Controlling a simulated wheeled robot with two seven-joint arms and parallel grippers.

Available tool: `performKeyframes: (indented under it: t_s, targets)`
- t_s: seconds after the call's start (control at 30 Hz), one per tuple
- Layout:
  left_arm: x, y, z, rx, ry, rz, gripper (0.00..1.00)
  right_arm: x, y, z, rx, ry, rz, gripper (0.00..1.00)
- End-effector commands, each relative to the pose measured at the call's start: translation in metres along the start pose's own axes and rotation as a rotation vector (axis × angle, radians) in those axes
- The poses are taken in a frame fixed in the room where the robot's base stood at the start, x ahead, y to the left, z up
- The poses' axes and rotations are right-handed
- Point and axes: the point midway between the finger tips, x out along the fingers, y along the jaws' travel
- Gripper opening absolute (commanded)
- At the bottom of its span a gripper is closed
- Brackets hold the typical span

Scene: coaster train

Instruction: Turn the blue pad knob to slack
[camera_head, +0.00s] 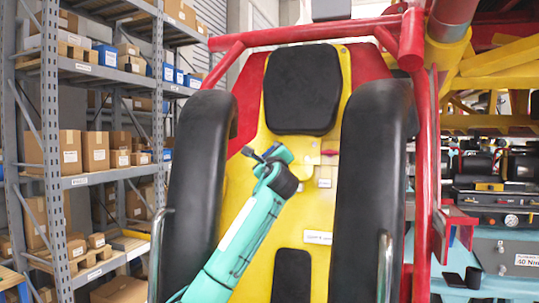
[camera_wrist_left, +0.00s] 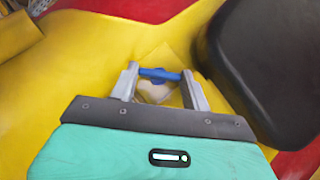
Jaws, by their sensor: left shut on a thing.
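The blue pad knob (camera_wrist_left: 160,74) is a short blue bar on a pale round hub on the yellow seat back. In the left wrist view it lies crosswise between the two grey fingers of my left gripper (camera_wrist_left: 162,80), which are shut on its ends. In the head view my left gripper (camera_head: 262,154) reaches up from below to the seat back, just under the black head pad (camera_head: 303,89). There the wrist hides much of the knob area. My right gripper is not in view.
Black padded restraints (camera_head: 198,170) and (camera_head: 374,180) flank the yellow seat back (camera_head: 318,215). A red tube frame (camera_head: 310,32) runs over the top and down the right side. Shelves with boxes (camera_head: 100,68) stand at the left, and machinery (camera_head: 500,200) at the right.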

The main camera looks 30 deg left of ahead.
Motion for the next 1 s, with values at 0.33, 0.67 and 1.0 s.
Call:
performKeyframes:
  t_s: [0.33,0.67,1.0]
  targets:
    - [-0.0001,-0.0031,-0.0005,-0.114,0.002,0.093,0.24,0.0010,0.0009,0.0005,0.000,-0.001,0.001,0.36]
    - [0.0005,-0.0055,0.0005,-0.286,0.001,0.239,0.24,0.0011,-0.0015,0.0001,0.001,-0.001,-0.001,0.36]
    - [0.0009,-0.0064,0.0009,-0.391,0.001,0.326,0.24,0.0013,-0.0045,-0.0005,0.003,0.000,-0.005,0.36]
